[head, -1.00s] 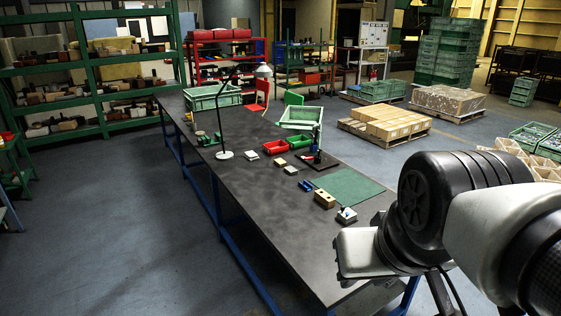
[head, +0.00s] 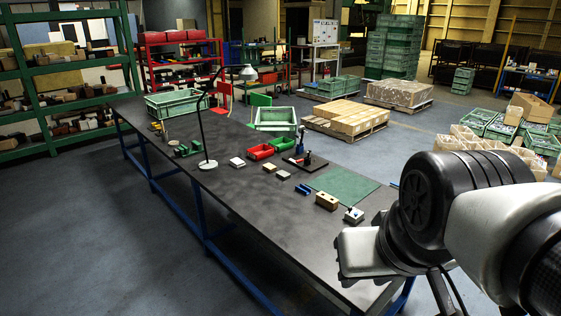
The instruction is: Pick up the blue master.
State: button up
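A small blue block (head: 304,189) lies on the dark workbench (head: 240,225), left of the green mat (head: 343,186). It is the clearest match for the blue master, but it is too small to make out its details. Another blue part (head: 300,143) stands upright at the dark plate behind the mat. My arm reaches in from the right edge, near the bench's front right end. My gripper's fingers do not show.
A tan block (head: 327,201) and a grey block with a dark knob (head: 354,214) sit by the mat's front edge. Red bins (head: 261,151), a lamp (head: 208,164) and green crates (head: 276,117) stand farther back. The floor left of the bench is clear.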

aim_at(303, 188)
jog(key=i+j+z, duration=0.1)
jog(key=j, duration=0.25)
jog(key=i+j+z, duration=0.15)
jog(key=j, duration=0.2)
jog(key=j+z, duration=0.1)
jog(key=j, duration=0.25)
jog(key=i+j+z, duration=0.15)
jog(key=j, duration=0.25)
jog(key=i+j+z, duration=0.15)
jog(key=j, duration=0.25)
jog(key=i+j+z, duration=0.15)
jog(key=j, duration=0.3)
jog(key=i+j+z, duration=0.1)
jog(key=j, duration=0.35)
jog(key=i+j+z, duration=0.15)
jog(key=j, duration=0.35)
jog(key=i+j+z, duration=0.6)
jog(key=i+j, duration=0.25)
jog(key=j, duration=0.1)
